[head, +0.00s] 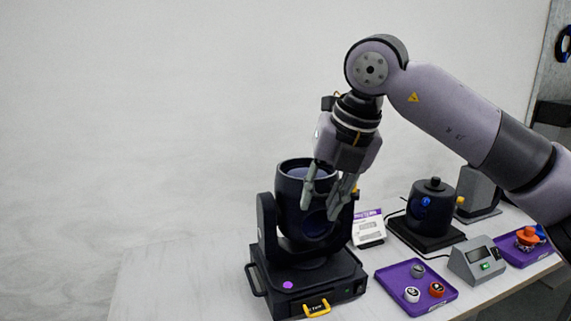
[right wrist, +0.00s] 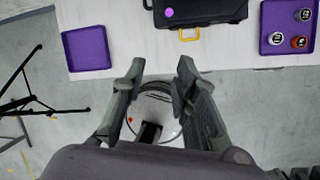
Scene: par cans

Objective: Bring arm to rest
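My right gripper (head: 319,208) hangs in front of the black moving-head light (head: 262,228) in the head view, covering part of its barrel. In the right wrist view the two fingers of this gripper (right wrist: 160,75) stand apart with nothing between them. Below them are the floor and part of my base, short of the table's front edge. The light's base with its yellow handle (right wrist: 190,33) shows at the top of that view, apart from the fingers. My left gripper is in neither view.
On the white table (head: 170,285) a purple tray (head: 388,274) holds small round pieces. A grey box with a display (head: 475,261), a black dome-shaped device (head: 432,210) and another purple tray (head: 515,260) stand right. An empty purple tray (right wrist: 87,48) and a black stand (right wrist: 30,100) show left in the wrist view.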

